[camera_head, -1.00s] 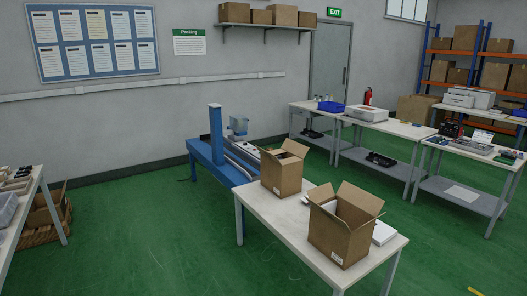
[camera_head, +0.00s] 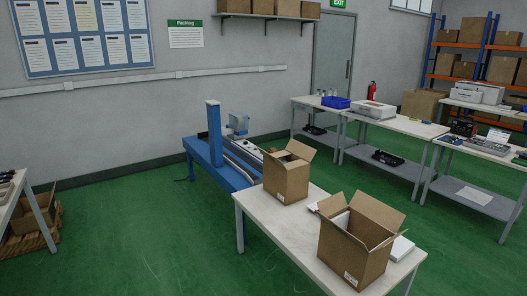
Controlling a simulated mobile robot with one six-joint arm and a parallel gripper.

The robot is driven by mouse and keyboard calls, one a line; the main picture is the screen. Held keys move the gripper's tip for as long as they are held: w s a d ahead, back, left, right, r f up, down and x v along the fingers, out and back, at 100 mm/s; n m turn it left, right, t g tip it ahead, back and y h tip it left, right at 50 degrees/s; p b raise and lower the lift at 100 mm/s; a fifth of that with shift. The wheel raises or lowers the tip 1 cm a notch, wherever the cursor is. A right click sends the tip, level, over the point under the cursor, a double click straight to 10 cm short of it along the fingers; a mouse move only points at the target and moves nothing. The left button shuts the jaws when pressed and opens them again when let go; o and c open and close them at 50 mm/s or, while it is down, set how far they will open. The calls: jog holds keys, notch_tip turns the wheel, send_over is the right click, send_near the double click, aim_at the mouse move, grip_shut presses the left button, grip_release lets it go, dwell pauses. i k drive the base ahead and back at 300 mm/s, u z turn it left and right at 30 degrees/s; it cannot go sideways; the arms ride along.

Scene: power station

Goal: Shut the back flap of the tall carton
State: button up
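Two open brown cartons stand upright on a pale packing table (camera_head: 272,222). The nearer carton (camera_head: 350,258) looks the larger, but perspective makes it hard to say which is the tall one. Its far-right flap (camera_head: 380,211) stands up and leans outward. A smaller flap (camera_head: 334,205) on its left is also raised. Something white (camera_head: 341,221) shows at its opening; the rest of its inside is hidden. The farther carton (camera_head: 288,182) has a raised flap (camera_head: 301,150) at its back right and another flap spread at its left. My gripper is not in view.
A white flat item (camera_head: 401,248) lies behind the nearer carton. A blue machine (camera_head: 216,150) stands behind the table's left end. Benches (camera_head: 398,124) line the right side. Green floor is free at the left and between the tables.

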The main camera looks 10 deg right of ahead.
aim_at(276, 160)
jog(key=u, duration=0.05)
jog(key=i, duration=2.4)
jog(key=u, duration=0.45)
